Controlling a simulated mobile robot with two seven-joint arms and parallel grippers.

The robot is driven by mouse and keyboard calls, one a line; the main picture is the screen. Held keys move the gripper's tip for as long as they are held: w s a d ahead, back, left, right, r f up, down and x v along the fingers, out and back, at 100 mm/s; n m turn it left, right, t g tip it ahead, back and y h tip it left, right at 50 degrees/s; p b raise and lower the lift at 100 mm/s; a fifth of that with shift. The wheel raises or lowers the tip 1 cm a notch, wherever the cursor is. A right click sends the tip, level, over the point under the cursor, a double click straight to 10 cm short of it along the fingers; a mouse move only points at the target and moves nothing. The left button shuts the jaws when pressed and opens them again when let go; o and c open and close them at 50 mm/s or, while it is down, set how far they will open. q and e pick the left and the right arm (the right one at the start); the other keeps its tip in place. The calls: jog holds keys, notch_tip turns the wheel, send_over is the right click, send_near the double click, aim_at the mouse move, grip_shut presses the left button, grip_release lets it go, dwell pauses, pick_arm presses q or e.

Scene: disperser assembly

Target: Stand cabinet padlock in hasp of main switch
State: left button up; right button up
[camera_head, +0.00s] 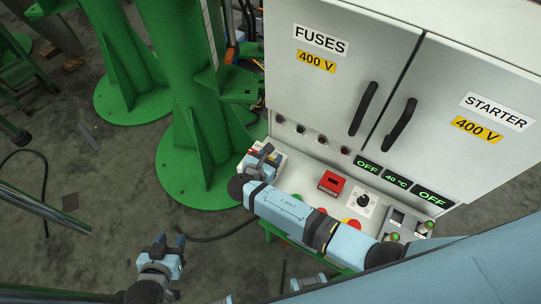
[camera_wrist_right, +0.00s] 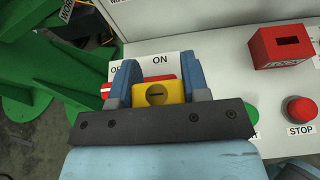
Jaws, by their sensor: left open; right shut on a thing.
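My right gripper (camera_head: 264,160) is at the left end of the cabinet's control panel. In the right wrist view its blue fingers (camera_wrist_right: 158,88) are shut on the yellow padlock (camera_wrist_right: 158,97), whose keyhole slot faces the camera. The main switch (camera_wrist_right: 170,78) shows as red parts just behind the padlock, below an ON label. The hasp and the padlock's shackle are hidden, so I cannot tell whether they meet. In the head view the padlock cannot be made out. My left gripper (camera_head: 168,259) is open and empty, low and left, away from the panel.
The grey cabinet (camera_head: 330,100) with black door handles rises behind the panel. A red slotted box (camera_head: 331,184) stands right of the switch, with a red STOP button (camera_wrist_right: 298,108) nearer the front. Green steel columns (camera_head: 195,120) stand left. Bare floor lies around my left gripper.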

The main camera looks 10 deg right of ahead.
pick_arm(q)
jog(key=shift+f+b, duration=0.55)
jog(key=shift+f, duration=0.1)
pick_arm(e)
jog(key=shift+f, duration=1.1)
jog(key=o, duration=1.1)
pick_arm(q)
jog(key=shift+r, duration=0.1)
